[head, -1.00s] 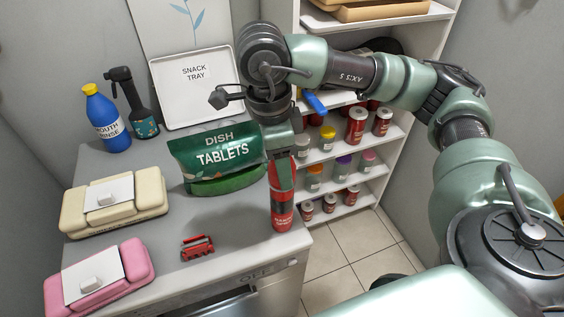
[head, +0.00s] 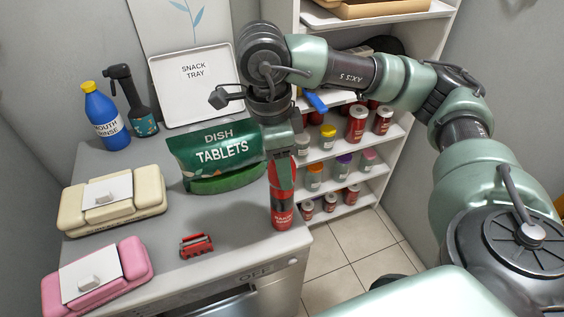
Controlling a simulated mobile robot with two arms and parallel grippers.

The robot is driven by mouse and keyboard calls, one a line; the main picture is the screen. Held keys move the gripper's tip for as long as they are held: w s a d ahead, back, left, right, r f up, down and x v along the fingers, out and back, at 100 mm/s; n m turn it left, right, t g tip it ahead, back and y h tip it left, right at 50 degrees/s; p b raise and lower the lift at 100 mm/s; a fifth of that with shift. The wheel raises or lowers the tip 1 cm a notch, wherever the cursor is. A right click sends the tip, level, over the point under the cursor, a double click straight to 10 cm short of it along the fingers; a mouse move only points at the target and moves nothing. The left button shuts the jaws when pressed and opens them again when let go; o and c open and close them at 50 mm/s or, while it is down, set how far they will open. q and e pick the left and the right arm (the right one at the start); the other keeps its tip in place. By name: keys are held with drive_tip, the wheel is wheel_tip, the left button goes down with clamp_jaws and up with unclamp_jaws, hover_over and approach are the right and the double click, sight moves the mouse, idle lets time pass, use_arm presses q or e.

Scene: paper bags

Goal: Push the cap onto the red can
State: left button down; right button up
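The red can (head: 282,214) stands upright at the right front edge of the grey counter. It has a dark band and small white print low on its side. My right gripper (head: 284,178) points straight down over the can's upper part, with one finger in front of it. Red shows on both sides of that finger. I cannot tell where the cap ends and the can begins, or whether the cap is seated. The far finger is hidden, so the grip cannot be made out. My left gripper is not in view.
A green dish tablets bag (head: 215,158) stands close left of the can. A small red object (head: 197,245) lies in front. Cream (head: 115,206) and pink (head: 97,272) wipe packs, a blue bottle (head: 105,120) and a black sprayer (head: 140,105) are further left. Shelves (head: 345,148) stand behind right.

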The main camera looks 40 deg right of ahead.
drive_tip(key=o, duration=1.4)
drive_tip(key=shift+o, duration=0.2)
drive_tip(key=r, duration=0.7)
drive_tip(key=shift+w+a+r, duration=0.2)
drive_tip(key=shift+a+r, duration=0.15)
drive_tip(key=shift+a, duration=0.05)
drive_tip(key=shift+f, duration=0.1)
